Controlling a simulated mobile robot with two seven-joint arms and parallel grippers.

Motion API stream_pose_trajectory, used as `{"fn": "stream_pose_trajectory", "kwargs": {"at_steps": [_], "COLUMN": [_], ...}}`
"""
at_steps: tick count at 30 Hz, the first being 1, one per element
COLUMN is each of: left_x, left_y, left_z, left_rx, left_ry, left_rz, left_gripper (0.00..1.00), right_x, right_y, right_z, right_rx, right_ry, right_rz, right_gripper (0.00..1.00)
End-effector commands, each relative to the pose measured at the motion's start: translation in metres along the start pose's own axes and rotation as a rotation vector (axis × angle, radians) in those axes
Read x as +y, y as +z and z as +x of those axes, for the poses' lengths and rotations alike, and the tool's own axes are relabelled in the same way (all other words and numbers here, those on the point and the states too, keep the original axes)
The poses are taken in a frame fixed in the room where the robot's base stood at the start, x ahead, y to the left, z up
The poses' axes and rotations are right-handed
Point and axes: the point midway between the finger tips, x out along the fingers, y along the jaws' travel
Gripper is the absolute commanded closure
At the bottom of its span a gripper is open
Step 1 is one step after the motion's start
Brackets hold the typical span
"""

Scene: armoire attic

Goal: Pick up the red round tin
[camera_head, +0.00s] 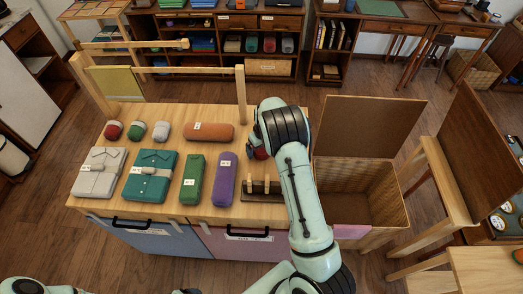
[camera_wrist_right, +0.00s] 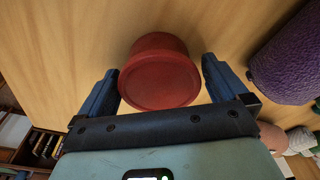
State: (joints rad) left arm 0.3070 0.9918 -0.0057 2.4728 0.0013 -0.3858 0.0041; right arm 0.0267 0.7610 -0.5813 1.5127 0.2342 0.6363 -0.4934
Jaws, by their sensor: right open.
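The red round tin (camera_wrist_right: 160,80) stands on the wooden table top between the two blue fingers of my right gripper (camera_wrist_right: 160,66) in the right wrist view. The fingers are open, one on each side, with a small gap showing beside the tin. In the head view only a bit of the red tin (camera_head: 261,153) shows, as my right gripper (camera_head: 256,148) and arm cover most of it. My left gripper does not show.
A purple roll (camera_head: 224,180), a green bundle (camera_head: 194,180) and an orange roll (camera_head: 209,131) lie left of the tin. A dark wooden rack (camera_head: 262,191) stands in front of it. An open wooden chest (camera_head: 368,158) is to the right.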

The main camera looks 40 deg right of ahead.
Motion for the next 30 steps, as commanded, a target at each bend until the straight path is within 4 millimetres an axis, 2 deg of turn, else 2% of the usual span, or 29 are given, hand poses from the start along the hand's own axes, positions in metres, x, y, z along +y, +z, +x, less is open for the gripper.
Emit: {"fn": "stream_pose_trajectory", "kwargs": {"at_steps": [3,7,8,22,26,30], "left_x": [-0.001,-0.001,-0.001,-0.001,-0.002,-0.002], "left_y": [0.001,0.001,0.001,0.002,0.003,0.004], "left_z": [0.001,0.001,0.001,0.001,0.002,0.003], "left_rx": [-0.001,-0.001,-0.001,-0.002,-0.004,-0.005], "left_ry": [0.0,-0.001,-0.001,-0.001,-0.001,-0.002], "left_rz": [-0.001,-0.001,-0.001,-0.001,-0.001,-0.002], "left_gripper": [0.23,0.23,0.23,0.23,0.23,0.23], "right_x": [0.0,0.0,0.0,0.0,0.0,0.0], "right_y": [0.001,0.001,0.001,-0.001,-0.002,-0.006], "right_z": [0.001,0.0,0.0,-0.005,-0.018,-0.045], "right_rx": [-0.001,-0.001,-0.001,0.001,0.003,0.006], "right_ry": [0.0,0.0,0.0,0.001,0.001,0.0], "right_rz": [0.0,0.0,0.0,-0.002,-0.002,-0.002], "right_gripper": [0.0,0.42,0.47,0.48,0.48,0.48]}}
